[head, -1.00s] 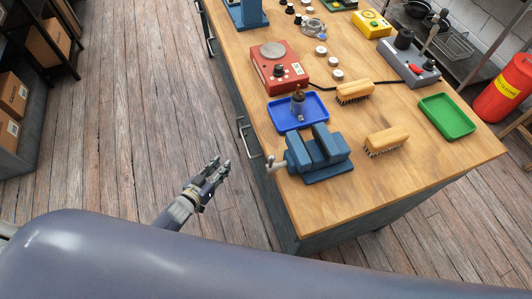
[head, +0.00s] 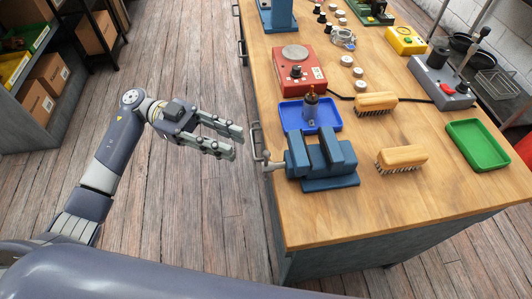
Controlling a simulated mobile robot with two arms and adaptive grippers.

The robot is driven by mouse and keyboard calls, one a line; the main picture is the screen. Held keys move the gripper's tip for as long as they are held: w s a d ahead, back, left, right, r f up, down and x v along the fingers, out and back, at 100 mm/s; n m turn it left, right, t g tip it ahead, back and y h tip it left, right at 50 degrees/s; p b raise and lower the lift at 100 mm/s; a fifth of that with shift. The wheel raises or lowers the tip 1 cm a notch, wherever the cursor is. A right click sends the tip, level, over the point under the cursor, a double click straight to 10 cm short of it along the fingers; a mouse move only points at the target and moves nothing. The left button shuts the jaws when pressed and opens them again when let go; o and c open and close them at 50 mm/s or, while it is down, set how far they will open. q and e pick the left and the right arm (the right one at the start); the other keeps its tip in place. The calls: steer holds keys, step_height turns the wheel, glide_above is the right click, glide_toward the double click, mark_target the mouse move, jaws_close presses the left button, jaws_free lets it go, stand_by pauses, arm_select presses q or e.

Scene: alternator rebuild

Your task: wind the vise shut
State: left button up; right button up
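The blue vise (head: 322,161) stands on the near left part of the wooden bench. Its jaws are apart, with a gap between them. Its handle (head: 268,164) sticks out at the left, past the bench edge. My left gripper (head: 238,143) is in the air left of the bench, pointing right toward the handle and apart from it. Its two fingers are spread and nothing is between them. My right gripper is not in the head view.
A blue tray (head: 292,116) holding a dark metal part (head: 311,108) sits just behind the vise. Two wooden brushes (head: 402,157) and a green tray (head: 477,143) lie to the right. A red device (head: 299,72) stands farther back. Floor left of the bench is clear.

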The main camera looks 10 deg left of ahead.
mark_target(264, 155)
arm_select(q)
steer(key=p+x, duration=0.1)
steer(key=x, duration=0.6)
steer(key=shift+s+d+r+p, duration=0.1)
steer(key=shift+d+p, duration=0.25)
steer(key=shift+s+d, duration=0.15)
steer(key=shift+d, duration=0.5)
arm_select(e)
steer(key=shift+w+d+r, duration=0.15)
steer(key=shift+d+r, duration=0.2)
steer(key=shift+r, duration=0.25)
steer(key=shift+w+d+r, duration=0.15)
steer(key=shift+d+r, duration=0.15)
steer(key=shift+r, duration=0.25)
arm_select(q)
jaws_close()
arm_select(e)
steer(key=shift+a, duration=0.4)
